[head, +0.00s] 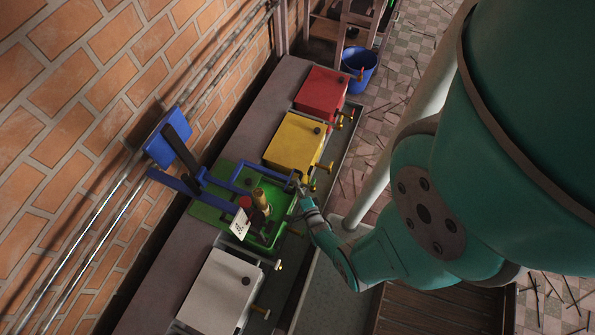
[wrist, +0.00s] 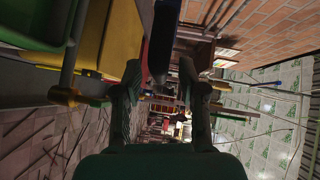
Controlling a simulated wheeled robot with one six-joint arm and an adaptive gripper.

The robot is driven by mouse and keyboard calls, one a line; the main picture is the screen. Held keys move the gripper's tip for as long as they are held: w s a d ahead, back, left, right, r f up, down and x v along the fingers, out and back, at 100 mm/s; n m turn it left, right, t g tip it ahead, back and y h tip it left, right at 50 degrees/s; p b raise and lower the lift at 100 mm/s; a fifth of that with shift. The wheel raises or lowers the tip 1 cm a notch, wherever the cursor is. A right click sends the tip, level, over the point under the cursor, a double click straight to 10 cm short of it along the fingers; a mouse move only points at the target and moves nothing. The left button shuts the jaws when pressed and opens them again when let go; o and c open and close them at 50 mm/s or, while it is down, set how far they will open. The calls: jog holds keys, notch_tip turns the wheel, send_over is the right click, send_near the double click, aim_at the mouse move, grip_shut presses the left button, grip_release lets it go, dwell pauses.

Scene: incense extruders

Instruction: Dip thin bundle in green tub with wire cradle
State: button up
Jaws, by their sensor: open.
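The green tub (head: 283,203) sits in the row on the bench, with its inside bright green. A short tan-gold upright piece (head: 261,201) stands in it; I cannot tell whether this is the thin bundle. A dark red knob-like piece and a white dotted tag (head: 240,223) are beside it. A blue bar frame (head: 250,171) reaches over the tub. I cannot make out the wire cradle. My gripper (head: 299,184) is at the tub's right edge, by the blue bar's end. In the wrist view my gripper (wrist: 158,84) is open, with a dark blue bar (wrist: 161,45) ahead between its fingers.
A yellow box (head: 296,142) and a red box (head: 322,92) stand beyond the tub, a white box (head: 217,290) on the near side. All have brass taps towards the aisle. A brick wall (head: 90,80) runs along the left. A blue bucket (head: 359,70) stands at the back.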

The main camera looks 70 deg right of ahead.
jog(key=v, duration=1)
jog(key=shift+s+a, duration=0.25)
